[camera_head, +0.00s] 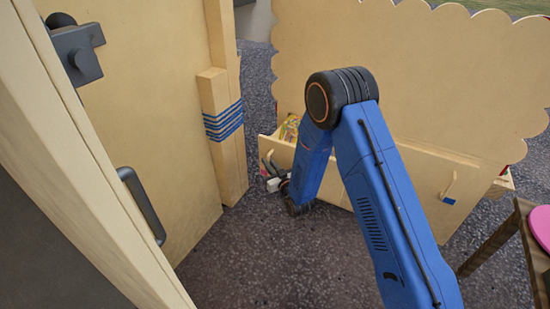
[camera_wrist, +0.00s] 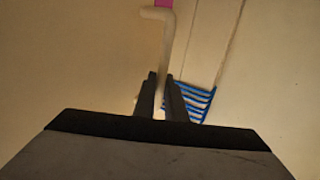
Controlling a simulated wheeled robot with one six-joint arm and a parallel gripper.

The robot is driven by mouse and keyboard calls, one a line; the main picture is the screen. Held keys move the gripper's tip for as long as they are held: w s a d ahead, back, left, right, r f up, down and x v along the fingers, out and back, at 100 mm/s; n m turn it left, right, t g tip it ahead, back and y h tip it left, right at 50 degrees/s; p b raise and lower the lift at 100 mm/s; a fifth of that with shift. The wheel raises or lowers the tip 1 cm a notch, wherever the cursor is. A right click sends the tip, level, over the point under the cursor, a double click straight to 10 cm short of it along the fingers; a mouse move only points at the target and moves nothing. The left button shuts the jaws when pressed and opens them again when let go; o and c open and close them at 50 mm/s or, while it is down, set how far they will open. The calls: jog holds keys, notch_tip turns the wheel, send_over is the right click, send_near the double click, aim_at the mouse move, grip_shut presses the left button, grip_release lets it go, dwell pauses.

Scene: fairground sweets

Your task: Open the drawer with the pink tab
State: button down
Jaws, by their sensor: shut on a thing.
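The pink tab (camera_wrist: 163,3) shows at the top edge of the wrist view, beside the upper end of a pale bar handle (camera_wrist: 166,45). My gripper (camera_wrist: 161,88) is shut on the lower part of this handle, one dark finger on each side. In the head view my gripper (camera_head: 269,176) is at the left part of the low wooden drawer front (camera_head: 284,152). This drawer stands open, with colourful packets (camera_head: 290,127) showing behind its front. The pink tab is hidden in the head view.
Another handle (camera_head: 450,184) with a blue tab (camera_head: 449,201) is further right. A wooden post (camera_head: 222,140) with blue bands stands close left of my gripper. A large door panel with a dark handle (camera_head: 142,204) is at left. A table with a pink disc (camera_head: 541,226) is at right.

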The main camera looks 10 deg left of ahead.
jog(key=s+a, duration=0.4)
jog(key=s, duration=0.7)
jog(key=shift+s, duration=0.4)
jog(key=shift+a, duration=0.1)
jog(key=c, duration=2.1)
grip_release()
